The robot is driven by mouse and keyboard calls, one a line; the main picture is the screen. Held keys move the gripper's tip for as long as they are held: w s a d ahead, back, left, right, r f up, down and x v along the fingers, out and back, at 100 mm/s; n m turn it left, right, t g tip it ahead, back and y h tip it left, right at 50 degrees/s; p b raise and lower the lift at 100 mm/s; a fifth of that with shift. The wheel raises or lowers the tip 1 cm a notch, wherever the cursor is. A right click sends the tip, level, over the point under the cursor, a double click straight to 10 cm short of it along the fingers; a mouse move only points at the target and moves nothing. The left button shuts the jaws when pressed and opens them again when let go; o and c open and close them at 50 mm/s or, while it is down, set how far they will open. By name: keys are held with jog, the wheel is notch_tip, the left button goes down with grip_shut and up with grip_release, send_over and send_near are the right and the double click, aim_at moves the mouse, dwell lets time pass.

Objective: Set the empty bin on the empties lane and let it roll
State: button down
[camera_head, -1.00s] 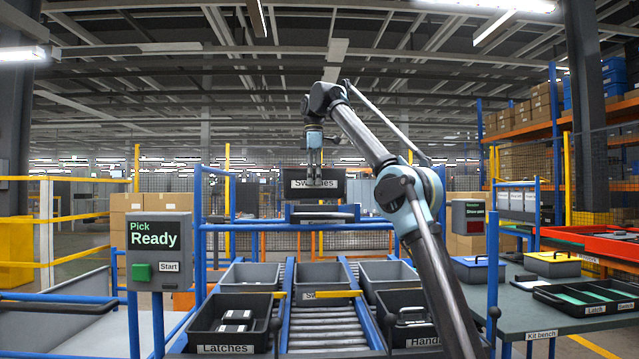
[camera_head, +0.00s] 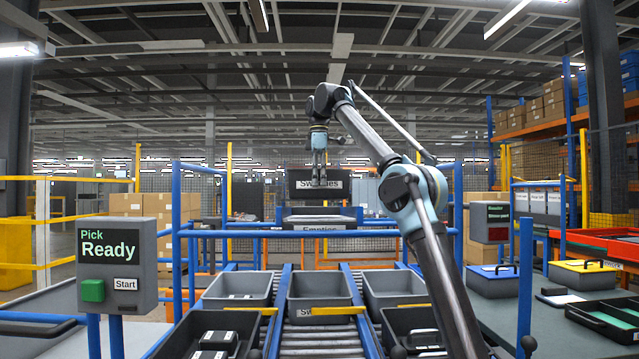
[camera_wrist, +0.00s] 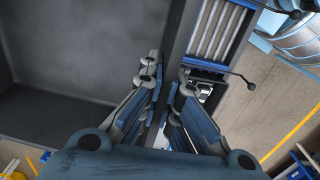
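The empty dark bin (camera_head: 300,190), with a part-covered "Switches" label, hangs level at the end of my arm. My gripper (camera_head: 319,183) is shut on its near wall, and the fingers hide the middle of the label. In the wrist view the bin's bare grey interior (camera_wrist: 85,60) fills the left side, with my gripper (camera_wrist: 165,95) straddling its wall. The empties lane (camera_head: 320,227), marked "Empties", lies beyond the racks. In the head view the bin appears just above it with a gap between. The wrist view shows rollers (camera_wrist: 220,30) to the right of the bin.
Several grey bins, one a Switches bin (camera_head: 318,290), stand on the near rack beside a roller lane (camera_head: 318,340). Blue rails and posts (camera_head: 175,225) frame the racks. A Pick Ready panel (camera_head: 117,262) stands left. A kit bench with trays (camera_head: 600,318) is at right.

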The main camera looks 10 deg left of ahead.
aim_at(319, 198)
jog(key=shift+s+d+f, duration=0.1)
jog(key=shift+f, duration=1.4)
jog(key=shift+s+f, duration=0.1)
jog(key=shift+f, duration=1.75)
jog(key=c, duration=1.7)
grip_release()
